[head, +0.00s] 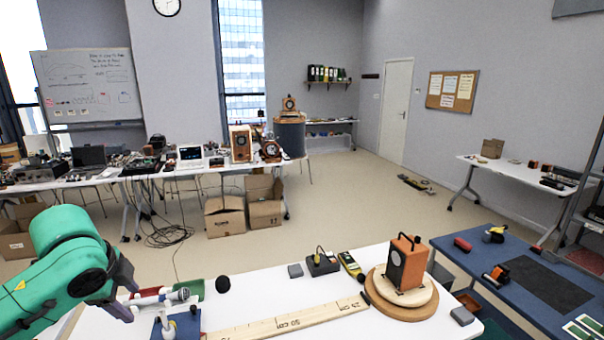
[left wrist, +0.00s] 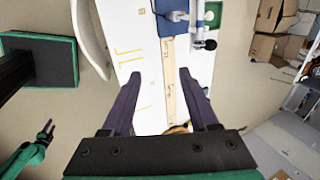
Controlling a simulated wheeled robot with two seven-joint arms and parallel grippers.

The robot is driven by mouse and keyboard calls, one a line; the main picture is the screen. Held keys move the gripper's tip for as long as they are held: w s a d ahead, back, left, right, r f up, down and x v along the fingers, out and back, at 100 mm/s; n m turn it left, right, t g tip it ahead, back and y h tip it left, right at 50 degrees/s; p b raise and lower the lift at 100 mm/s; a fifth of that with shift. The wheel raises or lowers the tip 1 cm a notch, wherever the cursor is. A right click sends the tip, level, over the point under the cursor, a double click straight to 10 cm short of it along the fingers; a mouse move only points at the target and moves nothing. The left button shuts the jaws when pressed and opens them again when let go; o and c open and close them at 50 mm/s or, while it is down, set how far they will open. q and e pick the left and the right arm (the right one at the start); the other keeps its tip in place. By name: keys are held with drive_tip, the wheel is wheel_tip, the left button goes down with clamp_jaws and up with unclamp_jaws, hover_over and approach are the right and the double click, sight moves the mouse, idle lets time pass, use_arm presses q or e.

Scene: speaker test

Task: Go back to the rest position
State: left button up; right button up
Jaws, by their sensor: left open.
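My left gripper (head: 122,296) is at the lower left of the head view, by the left end of the white table (head: 262,286). In the left wrist view its two dark fingers (left wrist: 158,84) are apart with nothing between them, above the table and the wooden ruler (left wrist: 170,85). A microphone (head: 178,295) on a blue stand (head: 182,327) is just right of the gripper in the head view. My right arm's gripper (left wrist: 48,130) shows small at the lower left of the left wrist view; its jaws are too small to judge.
An orange speaker (head: 406,262) stands on a round wooden turntable (head: 398,305) at the table's right. A black meter box (head: 322,263), a yellow meter (head: 350,264) and a green tray (head: 190,289) lie along the back edge. A blue table (head: 470,250) stands to the right.

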use_arm(q)
drive_tip(key=s+d+f+n+h, duration=0.1)
drive_tip(key=s+d+f+n, duration=0.2)
drive_tip(key=d+f, duration=0.5)
drive_tip(key=s+d+f+n+h, duration=0.25)
drive_tip(key=d+f, duration=0.35)
drive_tip(key=f, duration=0.4)
drive_tip(key=s+a+f+n+y, duration=0.25)
drive_tip(key=s+f+n, duration=0.25)
drive_tip(key=s+n, duration=0.3)
drive_tip(key=s+f+m+g+b, duration=0.1)
drive_tip(key=s+f+b, duration=0.15)
drive_tip(key=f, duration=1.25)
drive_tip(key=s+f+m+g+b, duration=0.1)
drive_tip(key=s+f+b, duration=0.15)
drive_tip(key=f, duration=1.25)
drive_tip(key=s+a+f+b, duration=0.1)
drive_tip(key=s+f+b, duration=0.1)
drive_tip(key=s+f, duration=0.5)
drive_tip(key=s+a+f+g+b, duration=0.1)
drive_tip(key=s+a+f+b, duration=0.1)
drive_tip(key=s+f, duration=0.6)
wheel_tip(320, 180, down, 3)
drive_tip(key=shift+s+a+f+b, duration=0.1)
drive_tip(key=shift+s+a+b, duration=0.15)
drive_tip(key=shift+b, duration=0.25)
use_arm(e)
wheel_tip(320, 180, down, 10)
drive_tip(key=shift+w+a, duration=0.15)
drive_tip(key=shift+w, duration=0.25)
